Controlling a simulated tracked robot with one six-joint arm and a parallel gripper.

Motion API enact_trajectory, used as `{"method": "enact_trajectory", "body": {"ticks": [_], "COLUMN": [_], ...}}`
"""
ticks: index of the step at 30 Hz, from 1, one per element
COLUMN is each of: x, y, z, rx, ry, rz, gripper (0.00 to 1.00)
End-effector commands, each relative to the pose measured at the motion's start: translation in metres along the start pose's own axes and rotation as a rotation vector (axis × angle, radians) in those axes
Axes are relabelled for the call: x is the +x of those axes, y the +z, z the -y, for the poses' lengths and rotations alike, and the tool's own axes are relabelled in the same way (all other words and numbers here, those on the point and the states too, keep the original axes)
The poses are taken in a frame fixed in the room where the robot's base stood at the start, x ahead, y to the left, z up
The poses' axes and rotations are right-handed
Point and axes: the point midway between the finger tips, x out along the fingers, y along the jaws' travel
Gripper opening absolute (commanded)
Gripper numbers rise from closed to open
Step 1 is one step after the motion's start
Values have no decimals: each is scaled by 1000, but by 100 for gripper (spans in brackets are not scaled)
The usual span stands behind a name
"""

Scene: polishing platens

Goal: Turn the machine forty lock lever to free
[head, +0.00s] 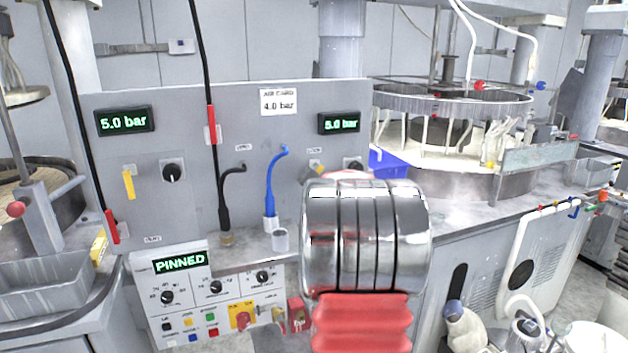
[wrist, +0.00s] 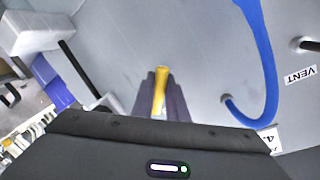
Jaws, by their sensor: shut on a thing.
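A yellow lever (wrist: 160,92) stands out from the grey panel in the wrist view. My gripper (wrist: 161,76) is shut on it, with one dark finger on each side. In the head view this right-hand lever (head: 317,167) shows only in part, angled beside a black knob. My silver and red arm covers the area just below it, and my fingers are hidden there. A second yellow lever (head: 129,185) hangs down on the left of the panel, untouched. I cannot read a machine number by either lever. A green display (head: 180,261) reads PINNED.
A blue hose (head: 271,185) and a black hose (head: 226,200) hang left of my arm; the blue hose (wrist: 262,60) passes close right of my fingers in the wrist view. Pressure displays (head: 124,120) and (head: 339,123) read 5.0 bar. A blue bin (head: 388,163) stands right of the panel.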

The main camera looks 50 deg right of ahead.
Motion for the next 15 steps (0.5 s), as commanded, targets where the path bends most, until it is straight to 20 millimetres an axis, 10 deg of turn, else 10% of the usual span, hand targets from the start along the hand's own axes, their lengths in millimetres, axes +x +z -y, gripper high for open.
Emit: {"method": "enact_trajectory", "body": {"ticks": [15], "x": [-1], "y": [-3], "z": [11], "rx": [269], "ry": [-7], "rz": [52], "gripper": [0]}}
